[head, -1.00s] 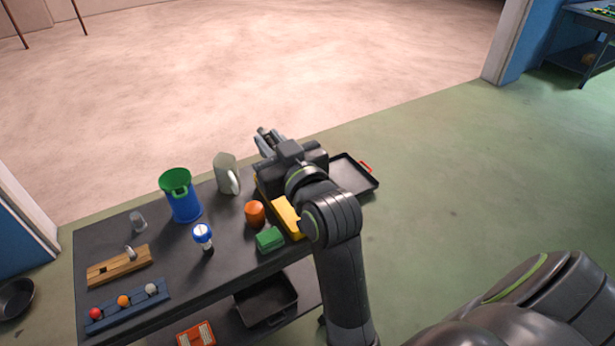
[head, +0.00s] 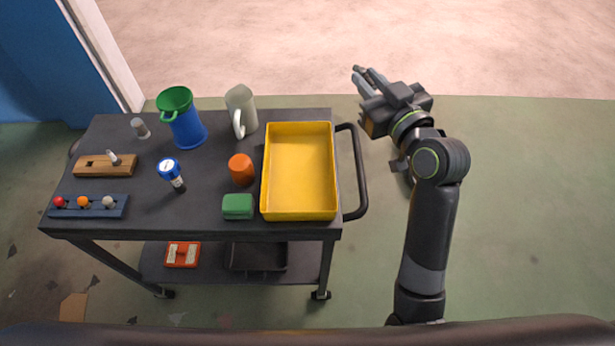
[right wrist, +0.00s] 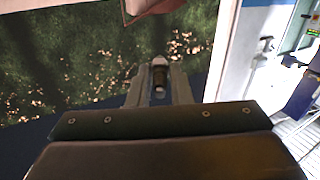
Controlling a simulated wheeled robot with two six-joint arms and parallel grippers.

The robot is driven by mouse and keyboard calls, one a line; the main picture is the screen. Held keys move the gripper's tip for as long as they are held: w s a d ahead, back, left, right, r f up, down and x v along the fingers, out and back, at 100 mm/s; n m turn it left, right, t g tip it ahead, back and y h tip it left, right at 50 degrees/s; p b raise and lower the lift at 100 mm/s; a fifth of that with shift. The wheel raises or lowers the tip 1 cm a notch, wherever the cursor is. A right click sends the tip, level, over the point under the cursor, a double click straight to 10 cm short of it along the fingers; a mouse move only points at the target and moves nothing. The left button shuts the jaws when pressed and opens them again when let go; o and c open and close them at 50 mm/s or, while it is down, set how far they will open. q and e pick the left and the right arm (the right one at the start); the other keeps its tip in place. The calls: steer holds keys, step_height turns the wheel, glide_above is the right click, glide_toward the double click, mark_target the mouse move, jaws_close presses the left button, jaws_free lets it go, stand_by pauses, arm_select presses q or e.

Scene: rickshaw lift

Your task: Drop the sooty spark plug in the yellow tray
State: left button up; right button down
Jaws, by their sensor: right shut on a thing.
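The yellow tray (head: 298,216) lies at the right end of the dark cart top and looks empty. My right gripper (head: 362,74) is beyond the cart's right end, up and to the right of the tray, not over it. In the right wrist view its fingers (right wrist: 159,88) are shut on a small, slim, dark and brownish piece with a paler end (right wrist: 159,76), which looks like a spark plug. Soot on it is hard to make out. A pale plug-like piece (head: 112,157) sits in a wooden block (head: 92,167) at the cart's left. My left gripper is out of view.
Floor right is clear.

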steer(key=a+f+n+g+y+b, duration=0.3)
steer(key=a+f+y+b, duration=0.1)
steer(key=f, duration=0.5)
steer(key=s+a+f+n+g+y+b, duration=0.1)
steer(key=a+f+n+g+y+b, duration=0.3)
steer(key=f+b, duration=0.5)
steer(key=shift+a, duration=1.1)
steer(key=c, duration=1.2)
jaws_free()
steer(key=shift+c, duration=0.2)
